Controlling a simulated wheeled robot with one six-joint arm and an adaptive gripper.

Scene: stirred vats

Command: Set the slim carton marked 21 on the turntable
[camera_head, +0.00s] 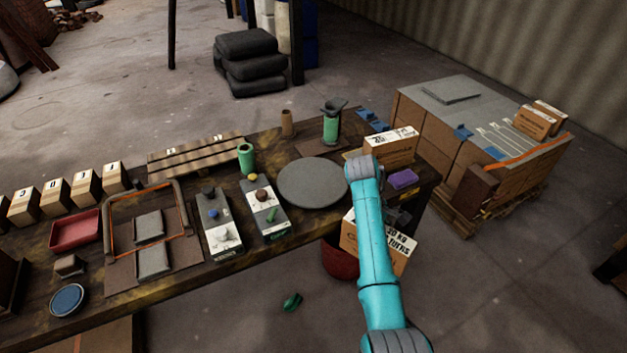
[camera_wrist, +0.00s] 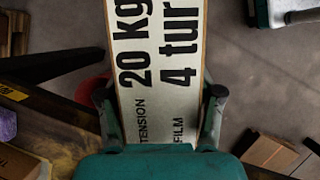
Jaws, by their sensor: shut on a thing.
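My gripper (camera_wrist: 160,108) is shut on a slim brown carton (camera_head: 372,242) with a white label. In the wrist view the carton (camera_wrist: 158,60) lies between both fingers, and its label reads "20 kg", "4 tur…" and "FILM TENSION". I cannot see a 21 on it. In the head view my arm hides part of it, and it hangs in front of the table's front edge. The turntable, a round grey disc (camera_head: 312,182), lies empty on the table, left of and behind the held carton.
Another labelled carton (camera_head: 388,149) stands behind my arm, its mark unclear. A purple block (camera_head: 402,179) lies nearby. A red bin (camera_head: 338,262) is under the table edge.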

